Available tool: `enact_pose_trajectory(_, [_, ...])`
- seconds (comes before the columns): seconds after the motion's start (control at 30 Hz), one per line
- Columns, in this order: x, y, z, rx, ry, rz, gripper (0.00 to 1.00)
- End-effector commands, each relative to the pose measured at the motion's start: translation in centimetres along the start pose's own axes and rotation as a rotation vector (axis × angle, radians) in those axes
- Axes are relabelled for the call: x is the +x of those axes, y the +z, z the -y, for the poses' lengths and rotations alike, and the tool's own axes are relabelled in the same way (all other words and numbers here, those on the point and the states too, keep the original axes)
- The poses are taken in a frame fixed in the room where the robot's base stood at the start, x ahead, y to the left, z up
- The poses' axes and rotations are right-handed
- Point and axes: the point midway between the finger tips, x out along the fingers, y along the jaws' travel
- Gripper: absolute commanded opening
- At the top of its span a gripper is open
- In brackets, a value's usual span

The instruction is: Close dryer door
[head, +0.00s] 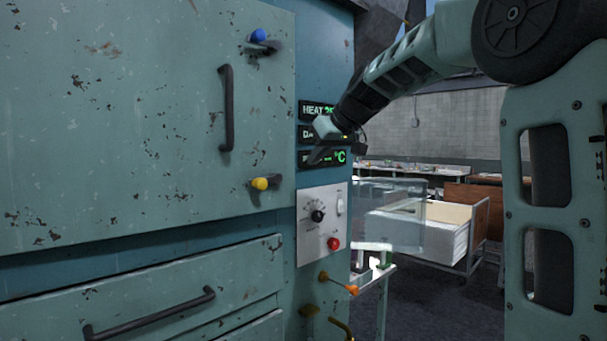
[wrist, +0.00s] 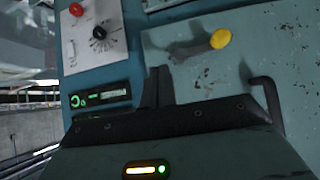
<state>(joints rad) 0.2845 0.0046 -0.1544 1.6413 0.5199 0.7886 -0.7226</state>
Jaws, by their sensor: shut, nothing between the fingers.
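The dryer door (head: 130,120) is a large worn teal panel filling the left of the head view, with a dark vertical handle (head: 227,108). Its right edge lies alongside the darker cabinet front; I cannot tell whether it is fully seated. A blue-knobbed latch (head: 258,36) is at its upper right and a yellow-knobbed latch (head: 260,184) at its lower right. My gripper (head: 322,152) is in front of the green displays, right of the door edge. In the wrist view my gripper (wrist: 156,88) is shut and empty, with the yellow latch (wrist: 218,40) beyond it.
A control plate (head: 322,225) with a dial and a red button sits below the displays. Drawers (head: 190,300) lie under the door. An orange-knobbed lever (head: 340,285) sticks out at lower right. A glass-sided cart (head: 415,225) and benches stand farther back, with open floor between.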

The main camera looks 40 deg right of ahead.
Motion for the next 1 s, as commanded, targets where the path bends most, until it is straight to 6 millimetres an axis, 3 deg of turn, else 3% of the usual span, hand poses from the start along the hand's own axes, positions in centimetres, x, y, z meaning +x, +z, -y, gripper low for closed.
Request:
enact_pose_trajectory(0.47, [9.1,-0.1,0.0,-0.001,0.000,0.007,0.00])
enact_pose_trajectory(0.7, [11.3,-2.4,0.0,-0.003,0.000,0.004,0.00])
enact_pose_trajectory(1.0, [12.1,-2.7,0.0,-0.002,0.002,0.002,0.00])
